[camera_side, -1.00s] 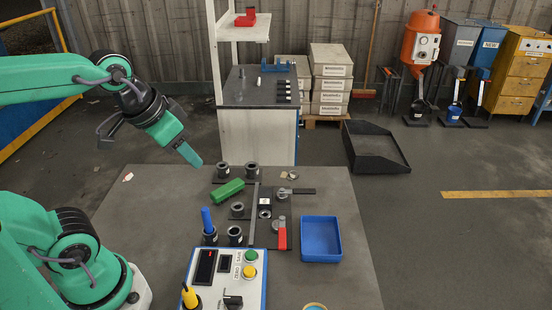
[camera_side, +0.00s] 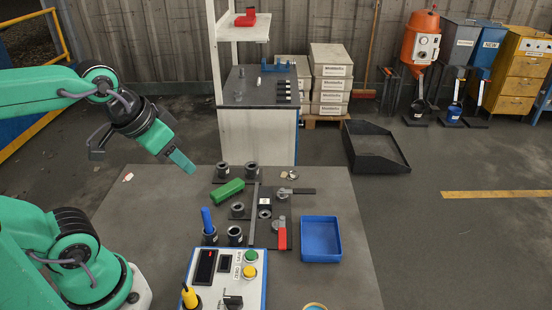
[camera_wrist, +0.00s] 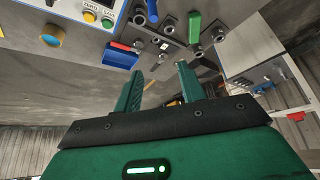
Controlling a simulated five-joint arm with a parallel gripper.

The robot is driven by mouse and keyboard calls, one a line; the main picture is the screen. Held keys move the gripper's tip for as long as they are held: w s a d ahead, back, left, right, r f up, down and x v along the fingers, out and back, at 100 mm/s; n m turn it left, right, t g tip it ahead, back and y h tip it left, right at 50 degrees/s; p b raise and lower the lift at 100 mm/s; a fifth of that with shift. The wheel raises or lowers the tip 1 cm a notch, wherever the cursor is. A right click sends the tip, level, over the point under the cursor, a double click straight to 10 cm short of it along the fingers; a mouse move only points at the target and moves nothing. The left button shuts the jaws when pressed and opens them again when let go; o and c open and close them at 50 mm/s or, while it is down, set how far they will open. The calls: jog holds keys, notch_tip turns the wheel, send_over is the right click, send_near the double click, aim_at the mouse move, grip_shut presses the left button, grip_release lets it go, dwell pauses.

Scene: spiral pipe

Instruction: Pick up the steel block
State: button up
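My gripper (camera_side: 183,162) hangs above the back left part of the grey table (camera_side: 150,225), pointing down and right. In the wrist view its two green fingers (camera_wrist: 159,70) are apart with nothing between them. A small grey block with a pale top (camera_side: 264,202), which may be the steel block, sits on the dark fixture plate (camera_side: 271,219) in the middle of the table. It is small, and I cannot be sure of its material. My gripper is left of it, higher and well apart from it.
A green block (camera_side: 228,189) lies left of the fixture, among several dark round holders. A blue rod (camera_side: 207,220) stands upright in one. A red-handled clamp (camera_side: 281,234) and a blue tray (camera_side: 320,240) are to the right. A control box (camera_side: 226,281) stands in front.

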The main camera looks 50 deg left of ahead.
dwell(0.3)
jog(key=o, duration=1.1)
jog(key=shift+w, duration=0.1)
